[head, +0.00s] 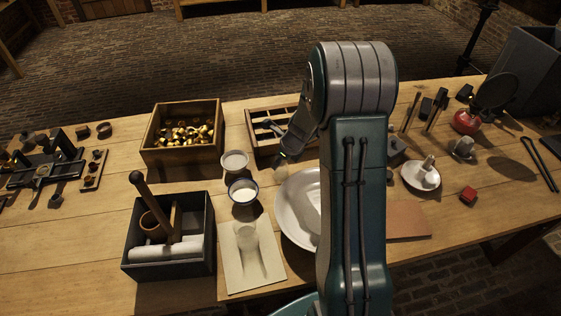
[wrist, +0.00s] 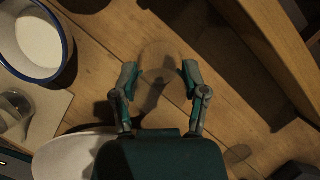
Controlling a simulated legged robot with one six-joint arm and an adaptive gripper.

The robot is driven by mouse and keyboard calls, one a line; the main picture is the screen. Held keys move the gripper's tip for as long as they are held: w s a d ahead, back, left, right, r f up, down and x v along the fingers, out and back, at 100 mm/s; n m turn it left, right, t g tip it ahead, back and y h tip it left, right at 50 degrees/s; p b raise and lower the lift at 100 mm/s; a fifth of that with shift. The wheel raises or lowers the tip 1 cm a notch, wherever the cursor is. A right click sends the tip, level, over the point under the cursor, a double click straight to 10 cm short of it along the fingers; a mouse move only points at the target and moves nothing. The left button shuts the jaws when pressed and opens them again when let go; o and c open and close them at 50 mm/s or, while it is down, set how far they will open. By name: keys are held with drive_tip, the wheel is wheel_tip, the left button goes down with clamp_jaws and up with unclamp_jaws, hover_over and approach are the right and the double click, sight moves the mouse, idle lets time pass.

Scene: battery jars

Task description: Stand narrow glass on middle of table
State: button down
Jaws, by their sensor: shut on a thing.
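The narrow glass (wrist: 160,62) is clear and faint, showing in the wrist view as a pale round outline between the fingertips. My gripper (wrist: 160,80) is shut on it, with one finger on each side. In the head view my gripper (head: 283,157) hangs over the middle of the table (head: 262,176), between the blue-rimmed bowl and the wooden tray. The glass shows there only as a pale shape (head: 281,172) below the fingers. I cannot tell whether its base touches the wood.
A blue-rimmed bowl (head: 243,191) and a white cup (head: 235,162) stand left of my gripper. Another glass (head: 247,236) is on a pale sheet (head: 262,280). A large white plate (head: 289,220) lies in front, and a wooden tray (head: 260,150) behind. Bare planks lie under my gripper.

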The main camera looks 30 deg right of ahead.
drive_tip(key=shift+f, duration=0.4)
drive_tip(key=shift+a, duration=0.25)
drive_tip(key=shift+c, duration=0.6)
unclamp_jaws()
drive_tip(key=shift+d, duration=0.1)
